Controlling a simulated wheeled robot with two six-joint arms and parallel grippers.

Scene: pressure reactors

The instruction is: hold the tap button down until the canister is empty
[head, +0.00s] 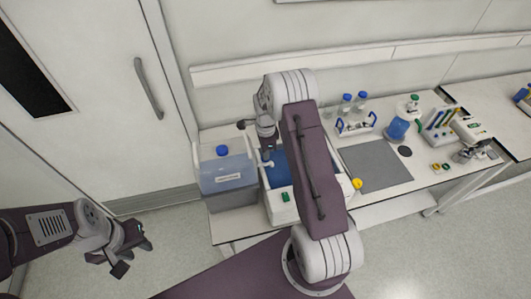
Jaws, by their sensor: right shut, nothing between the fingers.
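The canister (226,172) is a clear, box-shaped container with a blue cap and a white label, standing at the left end of the bench. Its lower part looks grey; I cannot read a liquid level. A small pale tap (265,161) shows at its right side, over a white-rimmed blue basin (279,180). My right gripper (268,147) is shut and empty, just above the tap. Whether it touches the button I cannot tell, as the gripper hides it. My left gripper (131,258) is open and empty, low at the left, away from the bench.
My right arm covers part of the basin. To its right are a grey mat (377,163), a blue-capped bottle rack (356,125), a blue-filled vessel (398,128) and a tube rack (438,126). A door (95,95) stands at the left. The floor there is clear.

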